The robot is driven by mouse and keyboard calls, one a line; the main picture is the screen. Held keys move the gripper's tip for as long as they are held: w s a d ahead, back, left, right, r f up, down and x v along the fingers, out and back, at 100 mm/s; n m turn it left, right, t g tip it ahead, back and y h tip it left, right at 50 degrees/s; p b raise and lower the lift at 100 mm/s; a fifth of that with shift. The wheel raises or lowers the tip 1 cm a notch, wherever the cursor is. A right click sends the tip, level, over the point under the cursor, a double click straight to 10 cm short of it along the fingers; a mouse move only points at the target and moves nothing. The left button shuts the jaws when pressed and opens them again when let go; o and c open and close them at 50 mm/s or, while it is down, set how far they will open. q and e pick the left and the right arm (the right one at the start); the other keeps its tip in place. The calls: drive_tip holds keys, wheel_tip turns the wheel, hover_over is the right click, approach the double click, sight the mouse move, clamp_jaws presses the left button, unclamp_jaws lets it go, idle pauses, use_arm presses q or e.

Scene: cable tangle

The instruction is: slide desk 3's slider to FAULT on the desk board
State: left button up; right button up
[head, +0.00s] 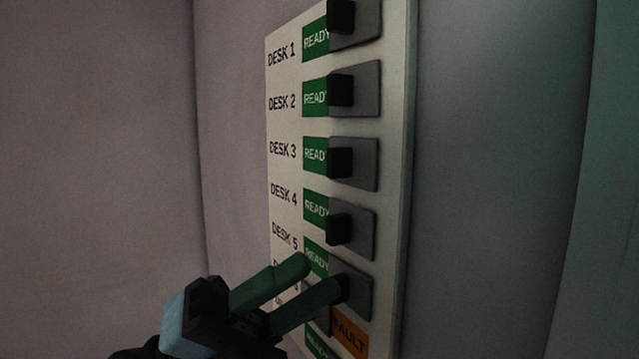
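The white desk board (392,200) stands upright, seen at an angle. Desk 3's row has a green READY patch (314,155) showing at left. Its slider, a dark knob (341,162) on a grey plate (365,165), covers the part to the right of READY. My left gripper (319,278) has two green fingers, spread apart with a gap between them. It is in front of the board's lower rows, below desk 3's slider and apart from it. It partly hides the rows around and below DESK 5. My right gripper is not in view.
Desk 1 (341,17), desk 2 (341,90) and desk 4 (341,229) knobs stick out near desk 3's, each with READY showing. An orange FAULT patch (350,336) shows in a lower row. Plain grey wall (480,180) lies right of the board.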

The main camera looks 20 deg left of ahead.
use_arm(q)
wheel_tip(320, 180, up, 3)
drive_tip(key=s+d+m+g+y, duration=0.2)
drive_tip(key=s+m+g+y, duration=0.1)
drive_tip(key=m, duration=0.4)
drive_tip(key=n+t+y, duration=0.1)
drive_tip(key=t+y, duration=0.8)
drive_tip(key=y, duration=0.1)
approach(328, 160)
drive_tip(key=shift+x, duration=4.4)
clamp_jaws()
